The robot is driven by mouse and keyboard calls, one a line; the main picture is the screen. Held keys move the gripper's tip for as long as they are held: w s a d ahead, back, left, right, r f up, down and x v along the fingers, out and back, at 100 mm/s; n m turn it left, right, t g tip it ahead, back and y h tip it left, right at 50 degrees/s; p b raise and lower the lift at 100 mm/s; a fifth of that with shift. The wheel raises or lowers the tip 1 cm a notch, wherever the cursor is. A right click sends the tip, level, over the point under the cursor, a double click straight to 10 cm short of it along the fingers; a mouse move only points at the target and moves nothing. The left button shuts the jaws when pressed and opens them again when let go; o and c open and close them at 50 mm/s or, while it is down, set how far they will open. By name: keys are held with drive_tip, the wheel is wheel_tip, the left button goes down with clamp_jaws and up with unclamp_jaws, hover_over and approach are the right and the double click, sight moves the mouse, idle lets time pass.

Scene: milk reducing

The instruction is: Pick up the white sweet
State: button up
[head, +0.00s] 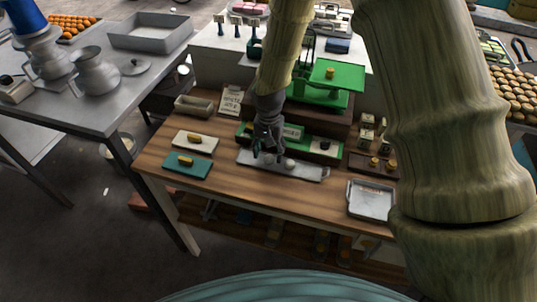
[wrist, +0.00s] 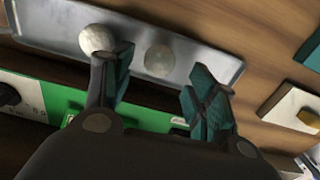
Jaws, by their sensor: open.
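A long grey metal tray (head: 308,172) lies on the wooden table and also shows in the wrist view (wrist: 205,66). Two round sweets are on it. The paler, white sweet (wrist: 97,39) is at the left in the wrist view, beside and partly behind one finger; in the head view it (head: 290,163) is just right of my gripper (head: 266,153). The duller grey-beige sweet (wrist: 159,59) appears between the fingertips of my gripper (wrist: 160,77) in the wrist view. My gripper is open and empty, pointing down over the tray. Contact with either sweet cannot be told.
A green box (head: 327,147) stands close behind the tray. A teal plate (head: 187,173) and a white plate (head: 195,143), each with a yellow piece, are to the left. A green scale (head: 336,75) stands behind. A square metal tray (head: 371,201) is at the right.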

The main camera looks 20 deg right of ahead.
drive_tip(key=shift+s+f, duration=0.15)
drive_tip(key=shift+s, duration=0.25)
drive_tip(key=shift+s+a+f+p, duration=0.1)
drive_tip(key=shift+s+f+p, duration=0.1)
drive_tip(key=shift+s+p, duration=0.35)
drive_tip(key=shift+w+f, duration=0.7)
drive_tip(key=shift+f, duration=0.15)
drive_tip(key=shift+s+r, duration=0.35)
drive_tip(key=shift+s, duration=0.1)
drive_tip(key=c, duration=0.9)
drive_tip(key=shift+w+f, duration=0.15)
drive_tip(key=shift+c, duration=1.3)
